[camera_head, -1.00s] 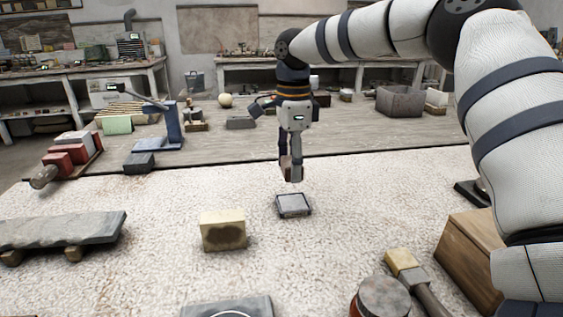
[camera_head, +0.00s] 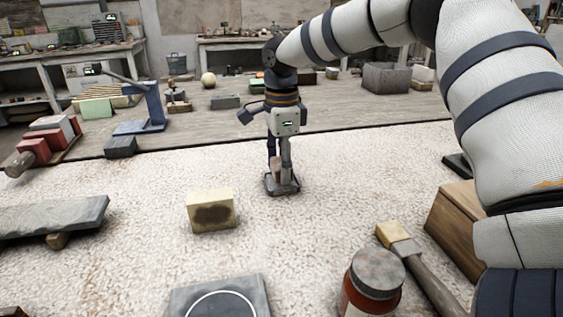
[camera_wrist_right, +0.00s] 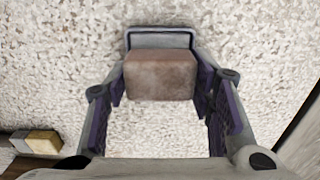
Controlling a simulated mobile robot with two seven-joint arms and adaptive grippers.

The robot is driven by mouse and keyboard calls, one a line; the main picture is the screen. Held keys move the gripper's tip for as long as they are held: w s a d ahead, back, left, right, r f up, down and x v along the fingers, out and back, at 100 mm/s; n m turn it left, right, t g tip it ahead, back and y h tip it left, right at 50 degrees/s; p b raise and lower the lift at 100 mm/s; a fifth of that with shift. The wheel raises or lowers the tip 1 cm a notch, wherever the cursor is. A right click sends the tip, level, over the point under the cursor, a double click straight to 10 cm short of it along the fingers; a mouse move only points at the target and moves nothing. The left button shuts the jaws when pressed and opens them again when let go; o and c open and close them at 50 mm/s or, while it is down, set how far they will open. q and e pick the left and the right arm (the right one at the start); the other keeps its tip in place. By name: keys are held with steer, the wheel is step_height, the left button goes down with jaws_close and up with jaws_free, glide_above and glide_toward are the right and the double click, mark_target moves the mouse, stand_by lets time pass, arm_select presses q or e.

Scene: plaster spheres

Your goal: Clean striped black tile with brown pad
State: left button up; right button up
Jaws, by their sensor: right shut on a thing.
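My right gripper (camera_head: 281,176) is shut on the brown pad, a block-shaped piece that shows in the right wrist view (camera_wrist_right: 160,76) between its fingers. The gripper points down, with its tips at a small dark-rimmed grey tray (camera_head: 284,192). In the right wrist view the tray's rim (camera_wrist_right: 160,31) shows just beyond the pad, which hides part of it. I cannot tell whether the pad touches the tray. A dark grey tile (camera_head: 222,296) with a white ring is cut off at the bottom edge; I see no tile with clear stripes. My left gripper is out of view.
A stained yellow sponge block (camera_head: 211,210) stands left of the tray. A red-brown jar (camera_head: 372,282), a brush (camera_head: 420,265) and a wooden box (camera_head: 456,225) are at the right front. A stone slab (camera_head: 50,216) lies at the left. The speckled surface around the tray is clear.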

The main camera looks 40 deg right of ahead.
mark_target(281, 162)
steer(key=shift+f, duration=0.5)
stand_by(0.8)
steer(key=shift+f, duration=0.1)
stand_by(0.9)
steer(key=shift+r+p, duration=0.75)
steer(key=shift+r, duration=2.85)
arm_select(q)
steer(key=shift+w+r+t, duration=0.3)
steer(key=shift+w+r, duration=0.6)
arm_select(e)
steer(key=shift+f, duration=0.1)
